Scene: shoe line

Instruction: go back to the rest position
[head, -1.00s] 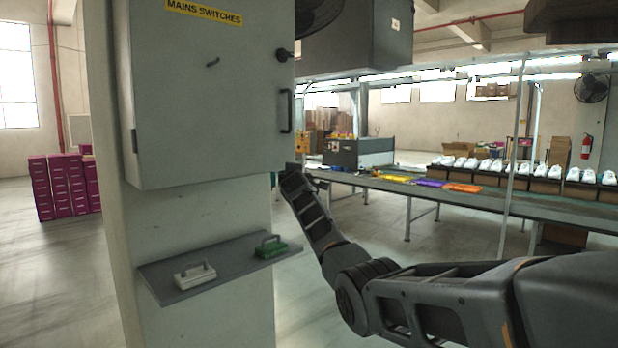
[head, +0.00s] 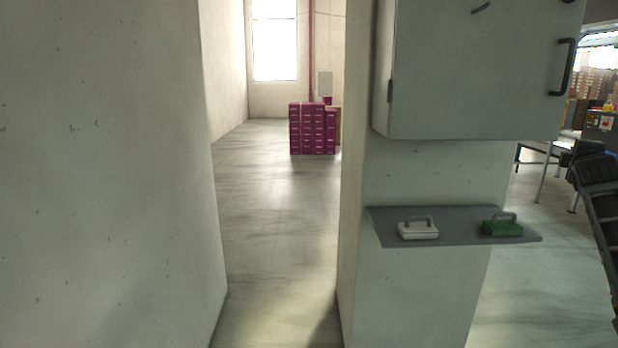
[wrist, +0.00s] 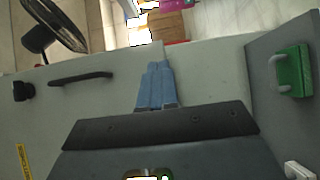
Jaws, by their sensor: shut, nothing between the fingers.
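My gripper (wrist: 157,68) shows in the wrist view as two blue-grey fingers pressed together, with nothing between them. In the head view only part of my dark arm shows at the right edge, just right of the pillar, and the fingers cannot be made out there. The grey wall cabinet (head: 470,85) with its black handle (head: 562,68) hangs above a small shelf (head: 455,238).
A white-grey block with a handle (head: 418,230) and a green one (head: 502,226) sit on the shelf. A big pale wall (head: 100,170) fills the left. Between it and the pillar is open floor (head: 275,230), with stacked magenta boxes (head: 313,128) at the back.

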